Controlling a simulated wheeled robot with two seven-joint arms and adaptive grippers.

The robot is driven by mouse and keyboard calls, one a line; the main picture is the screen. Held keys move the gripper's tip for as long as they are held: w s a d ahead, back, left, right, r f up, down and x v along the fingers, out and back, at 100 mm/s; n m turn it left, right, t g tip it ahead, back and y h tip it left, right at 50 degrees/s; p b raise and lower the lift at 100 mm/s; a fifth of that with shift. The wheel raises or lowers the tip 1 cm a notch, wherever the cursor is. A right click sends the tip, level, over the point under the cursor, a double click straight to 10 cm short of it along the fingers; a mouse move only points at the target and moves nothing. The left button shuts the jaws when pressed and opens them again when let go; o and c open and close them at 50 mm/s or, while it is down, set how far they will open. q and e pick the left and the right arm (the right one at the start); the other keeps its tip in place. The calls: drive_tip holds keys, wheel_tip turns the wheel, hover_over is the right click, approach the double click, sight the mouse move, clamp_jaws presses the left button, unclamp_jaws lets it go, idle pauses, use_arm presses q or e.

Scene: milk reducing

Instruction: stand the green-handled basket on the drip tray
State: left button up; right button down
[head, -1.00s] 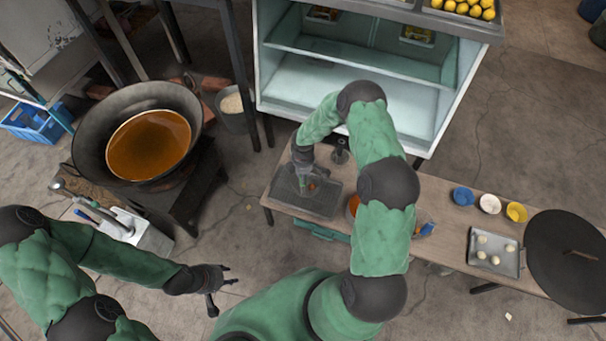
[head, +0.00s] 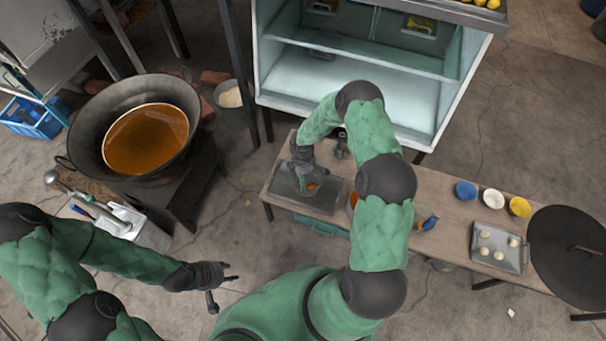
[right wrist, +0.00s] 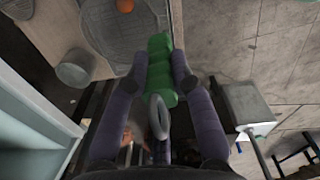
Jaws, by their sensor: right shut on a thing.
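The dark grey drip tray (head: 328,203) lies at the left end of the wooden table. My right gripper (head: 302,165) is over the tray's back left part. In the right wrist view my right gripper (right wrist: 160,75) is shut on the green handle of the basket (right wrist: 160,60). The round wire mesh (right wrist: 115,28) of the basket extends beyond the handle, over the tray area. I cannot tell whether the basket touches the tray. My left gripper (head: 222,288) is open and empty over the floor, left of the table.
A metal cup (right wrist: 75,68) stands beside the basket in the right wrist view. A large wok of brown liquid (head: 145,140) stands left of the table. Coloured bowls (head: 493,199) and a dough tray (head: 497,245) are farther right.

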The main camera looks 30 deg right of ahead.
drive_tip(key=shift+f, duration=0.3)
drive_tip(key=c, duration=1)
unclamp_jaws()
wheel_tip(320, 180, up, 12)
drive_tip(key=s+a+f+m+y, duration=0.1)
drive_tip(key=s+a+f+m, duration=0.1)
drive_tip(key=s+a+m, duration=0.3)
drive_tip(key=s+a+f+m+y, duration=0.1)
drive_tip(key=s+a+f+m, duration=0.1)
drive_tip(key=s+a+m, duration=0.3)
drive_tip(key=s+a+f+m+y, duration=0.2)
drive_tip(key=s+a+m, duration=0.3)
drive_tip(key=s+a, duration=0.5)
drive_tip(key=shift+s+a+f, duration=0.15)
drive_tip(key=shift+s+f, duration=0.1)
drive_tip(key=shift+s, duration=0.25)
drive_tip(key=shift+s+a+f, duration=0.1)
drive_tip(key=shift+s+f, duration=0.15)
drive_tip(key=shift+s, duration=0.2)
